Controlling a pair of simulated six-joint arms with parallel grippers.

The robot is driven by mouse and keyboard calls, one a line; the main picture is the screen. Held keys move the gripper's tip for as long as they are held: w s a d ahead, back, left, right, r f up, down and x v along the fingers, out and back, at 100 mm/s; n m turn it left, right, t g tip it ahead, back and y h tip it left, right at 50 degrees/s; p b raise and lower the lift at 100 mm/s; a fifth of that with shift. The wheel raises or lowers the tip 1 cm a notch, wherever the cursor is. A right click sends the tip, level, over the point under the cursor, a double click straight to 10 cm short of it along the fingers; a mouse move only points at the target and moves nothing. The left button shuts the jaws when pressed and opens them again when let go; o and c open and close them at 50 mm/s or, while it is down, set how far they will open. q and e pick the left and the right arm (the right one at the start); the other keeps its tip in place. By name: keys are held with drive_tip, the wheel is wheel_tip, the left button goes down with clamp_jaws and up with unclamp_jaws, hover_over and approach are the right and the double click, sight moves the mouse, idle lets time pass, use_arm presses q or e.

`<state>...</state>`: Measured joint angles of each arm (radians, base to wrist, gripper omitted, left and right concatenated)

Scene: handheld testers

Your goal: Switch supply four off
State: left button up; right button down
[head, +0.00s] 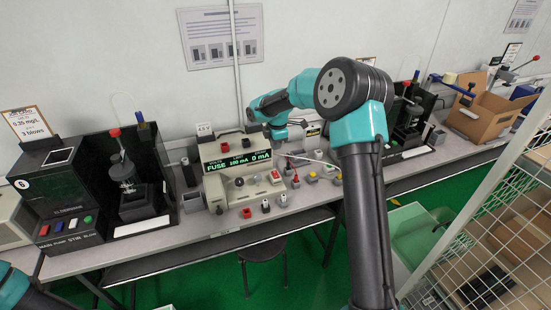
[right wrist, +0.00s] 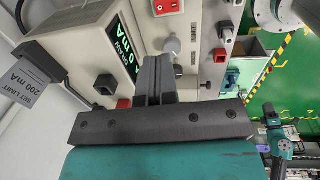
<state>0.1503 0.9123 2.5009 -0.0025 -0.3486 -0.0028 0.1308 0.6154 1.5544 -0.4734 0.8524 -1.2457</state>
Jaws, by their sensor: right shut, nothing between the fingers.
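My right gripper (head: 281,142) is at the supply's upper right, partly hidden by my wrist. In the right wrist view its fingers (right wrist: 155,70) are shut and empty, in front of the supply, apart from the switch. My left gripper is out of view.
Coloured terminals and plugs (head: 265,206) line the bench front. A black tester (head: 60,200) stands at the left, with a stirrer stand (head: 130,190) beside it. A cardboard box (head: 480,115) is at the far right. A limit tag (right wrist: 32,75) hangs by the supply.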

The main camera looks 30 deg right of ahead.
sight(275, 172)
drive_tip(key=f, duration=0.4)
drive_tip(key=w+f, duration=0.1)
drive_tip(key=f, duration=0.8)
drive_tip(key=shift+w+d+f, duration=0.15)
drive_tip(key=shift+w+f, duration=0.15)
